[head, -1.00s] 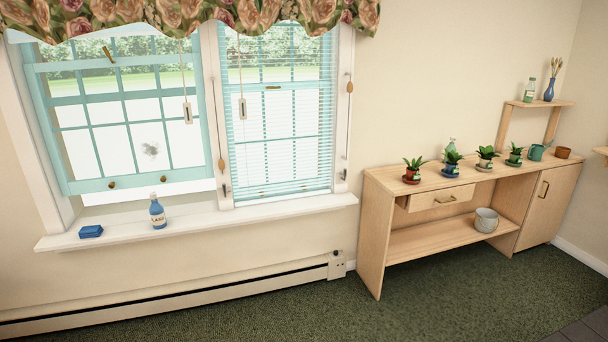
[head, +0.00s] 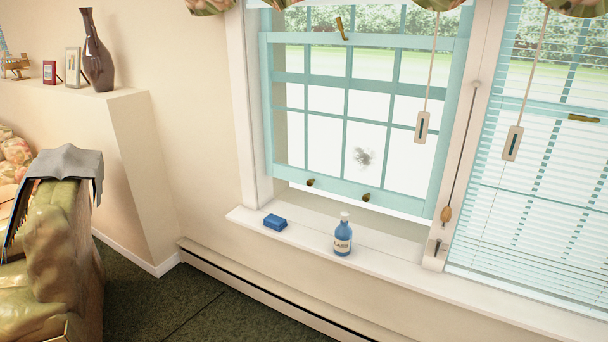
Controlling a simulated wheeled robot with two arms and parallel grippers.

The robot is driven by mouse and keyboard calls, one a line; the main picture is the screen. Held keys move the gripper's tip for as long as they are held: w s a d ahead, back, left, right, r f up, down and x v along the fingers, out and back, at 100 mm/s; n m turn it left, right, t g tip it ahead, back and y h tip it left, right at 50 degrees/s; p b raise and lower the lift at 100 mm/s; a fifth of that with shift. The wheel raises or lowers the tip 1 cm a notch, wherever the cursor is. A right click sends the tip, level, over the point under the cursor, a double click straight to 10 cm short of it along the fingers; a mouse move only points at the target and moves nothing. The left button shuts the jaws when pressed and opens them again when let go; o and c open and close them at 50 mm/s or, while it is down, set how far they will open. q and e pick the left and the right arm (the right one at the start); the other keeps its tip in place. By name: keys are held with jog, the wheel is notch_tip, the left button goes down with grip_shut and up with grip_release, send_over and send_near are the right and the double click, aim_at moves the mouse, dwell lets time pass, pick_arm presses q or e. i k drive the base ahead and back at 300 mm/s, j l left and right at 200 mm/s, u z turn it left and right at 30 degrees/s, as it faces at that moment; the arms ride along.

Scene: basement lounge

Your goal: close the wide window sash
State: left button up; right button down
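The wide window sash (head: 375,195) is the light-blue framed lower sash of the left window. It is raised, with an open gap between its bottom rail and the white sill (head: 300,235). Two brass knobs sit on its bottom rail, the left knob (head: 310,182) and the right knob (head: 366,197). A brass latch (head: 341,28) shows on the upper rail. A blue bottle (head: 343,236) and a blue sponge-like block (head: 275,222) stand on the sill below the sash. Neither of my grippers is in view.
The narrower window (head: 550,150) with blinds is at the right, with hanging cords and pulls (head: 513,143). A baseboard heater (head: 260,300) runs below the sill. A ledge (head: 95,96) holds a vase. Green carpet (head: 190,300) is clear.

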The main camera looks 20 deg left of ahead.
aim_at(424, 208)
jog(key=i+j+u, duration=0.2)
jog(key=i+u, duration=0.2)
jog(key=i+j+u, duration=0.1)
jog(key=i+u, duration=0.65)
jog(key=i+l+u, duration=0.1)
jog(key=i+u, duration=0.3)
jog(key=i+j+z, duration=0.2)
jog(key=i+z, duration=0.25)
jog(key=i+j+z, duration=0.4)
jog(key=i+z, duration=0.1)
jog(key=z, duration=1.55)
